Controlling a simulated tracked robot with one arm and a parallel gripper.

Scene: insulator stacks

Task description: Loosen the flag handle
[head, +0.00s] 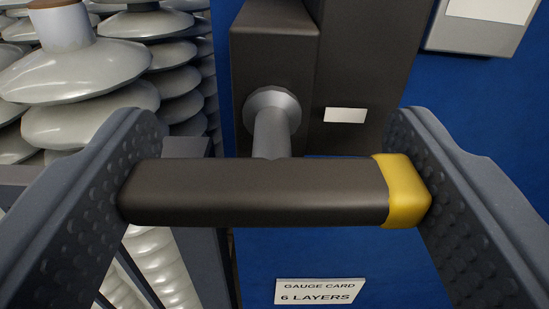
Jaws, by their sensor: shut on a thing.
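The flag handle (260,193) is a dark brown bar with a yellow end cap (402,191) on its right. It lies nearly level across the middle of the head view. A grey metal shaft (270,135) runs from behind it to a round collar on a dark box (272,60). My gripper (275,195) has its two studded grey fingers at the bar's left and right ends. It is shut on the handle lengthwise, with the left finger at the dark end and the right finger at the yellow cap. The contact faces are partly hidden.
Stacks of grey-white insulator discs (75,70) stand at the left, close to the left finger. A blue panel (375,265) lies behind. A card reading "GAUGE CARD 6 LAYERS" (318,292) is below the handle. A grey box (480,30) is at the upper right.

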